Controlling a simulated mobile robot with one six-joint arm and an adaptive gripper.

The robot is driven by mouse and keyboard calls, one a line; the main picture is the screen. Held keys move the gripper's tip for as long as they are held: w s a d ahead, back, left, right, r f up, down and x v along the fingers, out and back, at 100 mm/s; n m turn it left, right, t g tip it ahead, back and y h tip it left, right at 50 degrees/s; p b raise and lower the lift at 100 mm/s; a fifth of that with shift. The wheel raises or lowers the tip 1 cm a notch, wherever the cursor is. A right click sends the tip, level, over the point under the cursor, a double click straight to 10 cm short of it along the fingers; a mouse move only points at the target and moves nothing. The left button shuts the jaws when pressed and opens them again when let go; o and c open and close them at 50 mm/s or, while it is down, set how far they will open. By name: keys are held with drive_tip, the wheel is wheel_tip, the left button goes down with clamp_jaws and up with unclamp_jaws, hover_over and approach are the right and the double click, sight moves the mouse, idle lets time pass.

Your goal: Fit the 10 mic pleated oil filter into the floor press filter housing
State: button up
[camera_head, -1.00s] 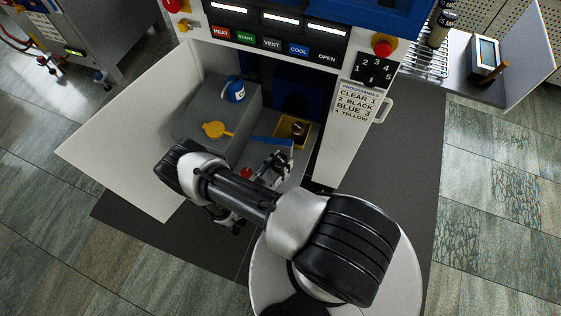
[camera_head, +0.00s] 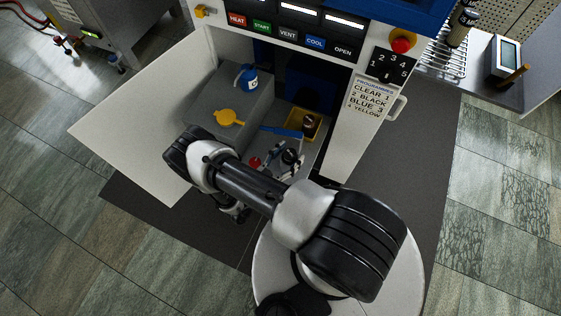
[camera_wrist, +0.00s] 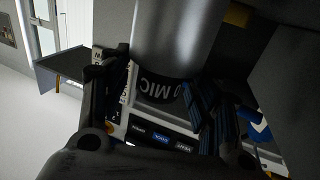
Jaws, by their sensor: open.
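In the wrist view a silver cylinder with a black band reading "0 MIC", its first digit cut off, fills the upper middle; I take it as the 10 mic filter (camera_wrist: 180,35). My gripper (camera_wrist: 155,88) has its dark fingers apart, one on each side of the band. I cannot tell whether they touch it. In the head view my gripper (camera_head: 283,157) is low inside the open front of the floor press (camera_head: 357,125), partly behind my arm. The filter is hard to make out there. I cannot identify the filter housing; my arm hides part of the cabinet floor.
A blue bar (camera_head: 281,131) and a yellow tray (camera_head: 316,118) lie close behind my gripper. The open white door (camera_head: 135,125) flanks the left. Another filter (camera_head: 462,22) stands on the right shelf.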

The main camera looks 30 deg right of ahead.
drive_tip(key=v, duration=1.1)
drive_tip(key=shift+a, duration=0.3)
